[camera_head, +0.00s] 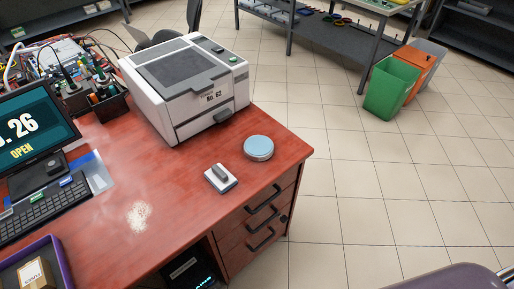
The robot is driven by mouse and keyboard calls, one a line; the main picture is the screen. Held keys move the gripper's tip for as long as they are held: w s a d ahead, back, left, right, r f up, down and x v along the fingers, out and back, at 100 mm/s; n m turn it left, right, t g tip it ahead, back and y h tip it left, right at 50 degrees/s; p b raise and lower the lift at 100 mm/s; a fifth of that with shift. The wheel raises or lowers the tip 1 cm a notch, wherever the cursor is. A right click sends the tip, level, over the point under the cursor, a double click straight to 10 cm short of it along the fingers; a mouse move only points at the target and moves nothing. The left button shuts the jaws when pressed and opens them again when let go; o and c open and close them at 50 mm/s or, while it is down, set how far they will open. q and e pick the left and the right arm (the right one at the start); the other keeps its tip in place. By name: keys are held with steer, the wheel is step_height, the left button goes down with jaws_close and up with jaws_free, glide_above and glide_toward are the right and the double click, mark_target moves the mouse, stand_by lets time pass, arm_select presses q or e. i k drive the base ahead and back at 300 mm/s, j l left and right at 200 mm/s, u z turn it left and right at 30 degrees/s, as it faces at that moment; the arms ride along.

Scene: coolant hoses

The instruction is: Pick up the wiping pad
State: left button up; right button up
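The wiping pad (220,179) appears to be the small whitish block with a grey grip on top. It lies flat, grip up, on the reddish-brown desk (185,214), near the desk's right front edge, with nothing on it. A pale speckled patch (139,216) marks the desktop to its left. Neither of my grippers shows in the head view, so I cannot see whether they are open or shut.
A round, blue-topped container (258,146) stands just behind and right of the pad. A bulky white machine (186,85) stands behind. A keyboard (44,208) and monitor (35,125) are left. Drawers (262,222) sit below. Tiled floor (370,215) lies open at right.

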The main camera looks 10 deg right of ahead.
mark_target(217, 176)
steer(key=k+l+u, duration=0.1)
steer(key=l+u, duration=0.35)
steer(key=l, duration=0.85)
